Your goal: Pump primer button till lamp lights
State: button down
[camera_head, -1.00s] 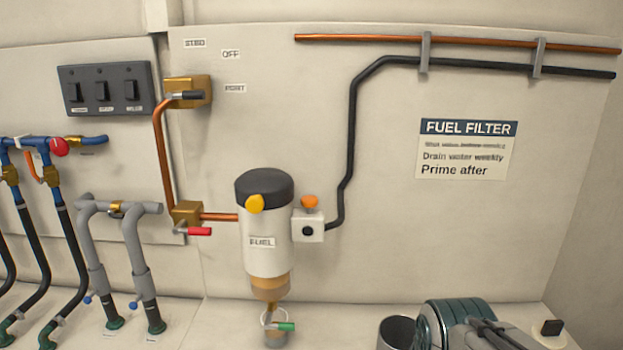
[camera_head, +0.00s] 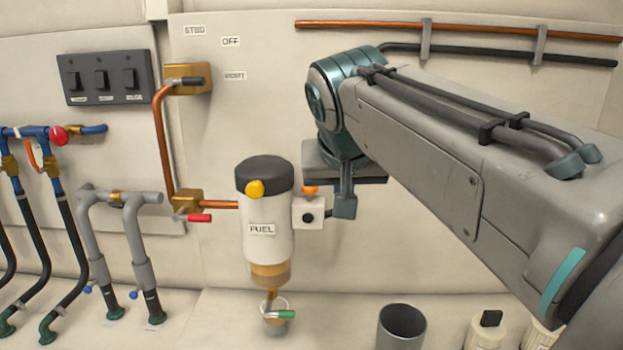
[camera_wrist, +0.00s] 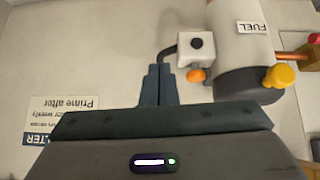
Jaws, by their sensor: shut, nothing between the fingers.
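The white fuel filter (camera_head: 265,225) has a black cap and a yellow knob (camera_head: 255,188). A small white block (camera_head: 300,204) on its right carries an orange button (camera_head: 311,190) on top and a dark round spot (camera_head: 308,217) on its face, with no glow visible. The orange button also shows in the wrist view (camera_wrist: 196,76), where the picture is upside down. My gripper (camera_head: 342,212) is shut and empty, fingers pointing down just right of the block. In the wrist view its fingertips (camera_wrist: 158,70) are beside the block; contact cannot be told.
A copper pipe with a red-handled valve (camera_head: 195,217) stands left of the filter. A green-handled drain (camera_head: 280,315) is below it. A grey cup (camera_head: 402,325) stands at lower right. A black pipe (camera_head: 500,57) runs along the upper panel.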

jog(key=w+a+r+t, duration=0.1)
jog(key=a+r+t, duration=0.1)
jog(key=a+r, duration=0.3)
notch_tip(320, 180, up, 5)
jog(key=shift+f+m+y, duration=0.15)
jog(key=shift+m+y, duration=0.15)
jog(key=shift+w, duration=0.1)
jog(key=x, duration=0.4)
jog(key=f+x, duration=0.1)
jog(key=x, duration=0.3)
jog(key=s+x, duration=0.1)
jog(key=x, duration=0.2)
jog(key=shift+w+f+b, duration=0.2)
jog(key=shift+f+b, duration=0.15)
jog(key=shift+f, duration=0.05)
jog(key=shift+a+f, duration=0.1)
jog(key=shift+f, duration=0.7)
jog(key=shift+f, duration=0.1)
